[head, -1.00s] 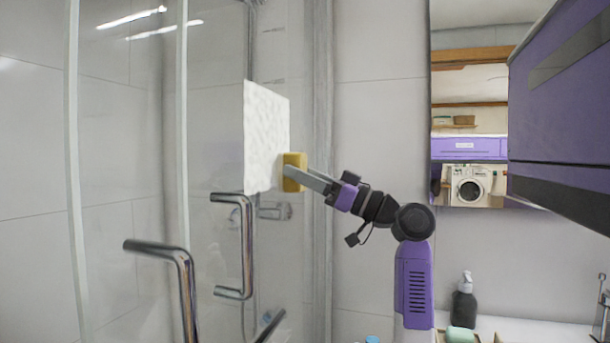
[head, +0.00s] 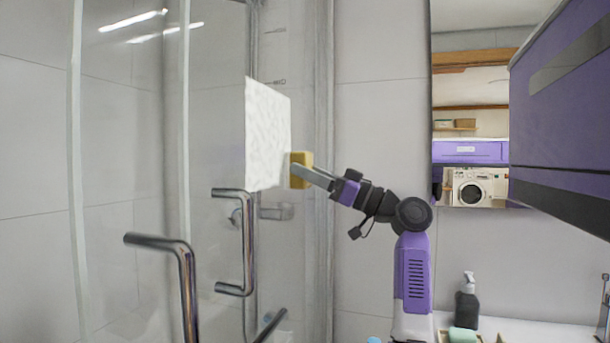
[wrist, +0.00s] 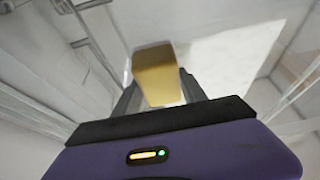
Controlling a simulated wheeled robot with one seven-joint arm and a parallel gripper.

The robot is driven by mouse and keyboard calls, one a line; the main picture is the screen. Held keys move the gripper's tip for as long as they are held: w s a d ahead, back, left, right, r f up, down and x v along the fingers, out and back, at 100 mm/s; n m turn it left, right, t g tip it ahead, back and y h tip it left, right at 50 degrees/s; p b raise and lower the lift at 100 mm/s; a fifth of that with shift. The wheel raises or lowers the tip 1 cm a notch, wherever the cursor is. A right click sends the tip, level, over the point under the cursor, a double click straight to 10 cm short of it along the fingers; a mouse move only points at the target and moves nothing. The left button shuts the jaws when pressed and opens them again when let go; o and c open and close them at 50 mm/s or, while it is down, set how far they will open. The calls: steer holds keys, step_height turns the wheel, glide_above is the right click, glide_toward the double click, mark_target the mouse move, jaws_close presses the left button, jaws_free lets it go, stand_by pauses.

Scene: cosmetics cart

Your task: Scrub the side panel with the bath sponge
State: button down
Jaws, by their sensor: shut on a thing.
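The bath sponge (head: 301,170) is a yellow block held at the end of my arm. My gripper (head: 313,175) is shut on it. In the wrist view the sponge (wrist: 158,78) sits between the two fingers of my gripper (wrist: 158,92). The side panel (head: 267,135) is a white, mottled, upright sheet by the shower glass. The sponge is at the panel's lower right edge in the head view; I cannot tell whether they touch. The panel also shows in the wrist view (wrist: 232,62), behind and right of the sponge.
Metal door handles (head: 247,245) stand out from the glass left of and below the panel. A purple cabinet (head: 560,100) hangs at the upper right. A dark pump bottle (head: 466,303) and a green item (head: 462,335) stand on the counter at lower right.

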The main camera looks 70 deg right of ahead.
steer(key=shift+w, duration=0.15)
steer(key=shift+w+a+b, duration=0.1)
steer(key=shift+a+b, duration=0.45)
steer(key=shift+a, duration=1.55)
steer(key=s+b, duration=0.1)
steer(key=s, duration=0.5)
steer(key=shift+d, duration=0.35)
steer(key=shift+s, duration=0.15)
steer(key=s, duration=0.3)
steer(key=shift+d, duration=0.1)
steer(key=shift+w, duration=0.1)
